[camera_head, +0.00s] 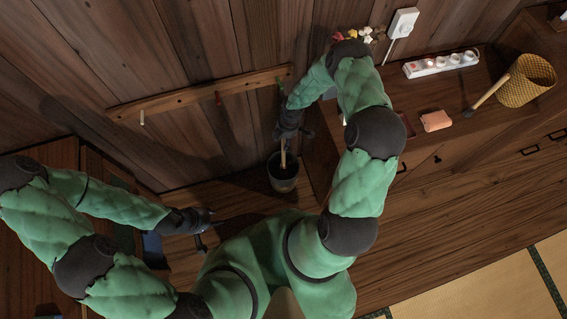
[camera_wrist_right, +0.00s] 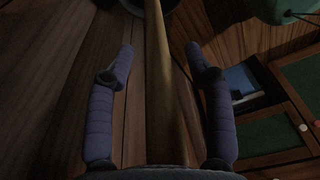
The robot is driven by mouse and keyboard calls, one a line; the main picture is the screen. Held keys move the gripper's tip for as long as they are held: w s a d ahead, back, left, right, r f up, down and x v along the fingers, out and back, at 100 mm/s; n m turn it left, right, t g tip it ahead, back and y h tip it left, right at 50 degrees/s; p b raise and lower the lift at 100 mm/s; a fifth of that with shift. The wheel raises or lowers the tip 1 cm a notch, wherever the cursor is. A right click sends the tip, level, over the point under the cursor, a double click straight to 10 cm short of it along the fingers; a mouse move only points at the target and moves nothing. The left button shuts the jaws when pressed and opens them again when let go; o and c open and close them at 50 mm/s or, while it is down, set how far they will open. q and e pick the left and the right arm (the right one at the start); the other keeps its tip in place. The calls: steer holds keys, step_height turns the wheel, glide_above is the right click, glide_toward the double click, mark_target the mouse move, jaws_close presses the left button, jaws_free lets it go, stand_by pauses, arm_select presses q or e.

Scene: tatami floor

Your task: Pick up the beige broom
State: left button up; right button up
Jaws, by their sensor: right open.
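The beige broom shows as a pale stick (camera_head: 284,157) rising out of a dark pot (camera_head: 283,182) by the wall; its lower end is hidden in the pot. In the right wrist view its long handle (camera_wrist_right: 158,95) runs up the middle. My right gripper (camera_head: 291,132) is above the pot, at the handle. Its two fingers (camera_wrist_right: 160,48) are open, one on each side of the handle, with gaps between. My left gripper (camera_head: 208,228) is far from the broom, at lower left, empty with its fingers apart.
A wooden peg rail (camera_head: 200,95) is on the wall behind. A cabinet to the right carries a power strip (camera_head: 440,64), a pink block (camera_head: 436,121) and a woven basket (camera_head: 527,80).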

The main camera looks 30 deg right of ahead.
jaws_close()
steer(key=shift+r, duration=0.1)
